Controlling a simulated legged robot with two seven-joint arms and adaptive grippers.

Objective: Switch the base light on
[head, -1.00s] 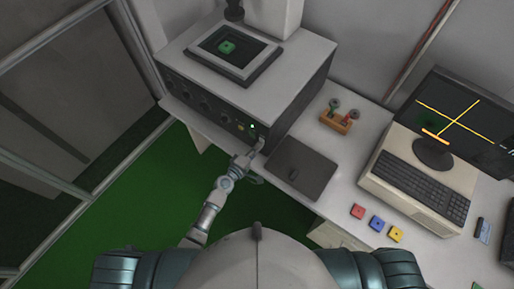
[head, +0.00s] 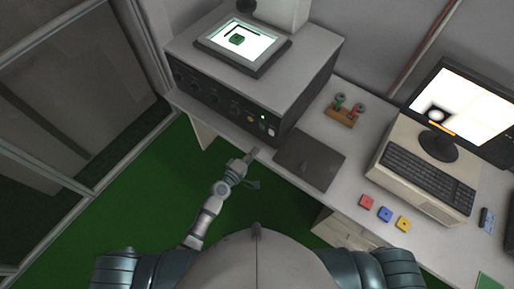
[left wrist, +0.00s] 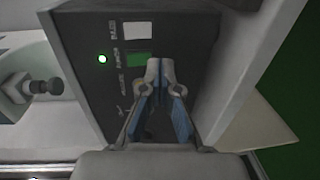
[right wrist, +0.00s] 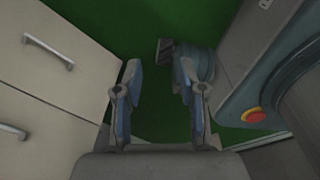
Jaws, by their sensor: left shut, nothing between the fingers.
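The grey control box (head: 215,105) stands on the bench with a row of knobs and switches on its front. Its framed top plate (head: 236,40) glows bright white around a dark green block (head: 237,39). In the left wrist view a green switch (left wrist: 138,59) and a white switch (left wrist: 134,30) sit beside a lit green lamp (left wrist: 101,58). My left gripper (head: 254,153) is shut and empty, in front of the panel and apart from it in the head view. My right gripper (right wrist: 158,68) is open and empty above the green floor; the head view does not show it.
A dark pad (head: 309,160) lies on the bench right of the box. Behind it is a wooden holder (head: 342,117). Red, blue and yellow blocks (head: 385,214), a keyboard (head: 427,184) and a bright monitor (head: 465,108) are further right. Drawers (right wrist: 50,75) flank my right gripper.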

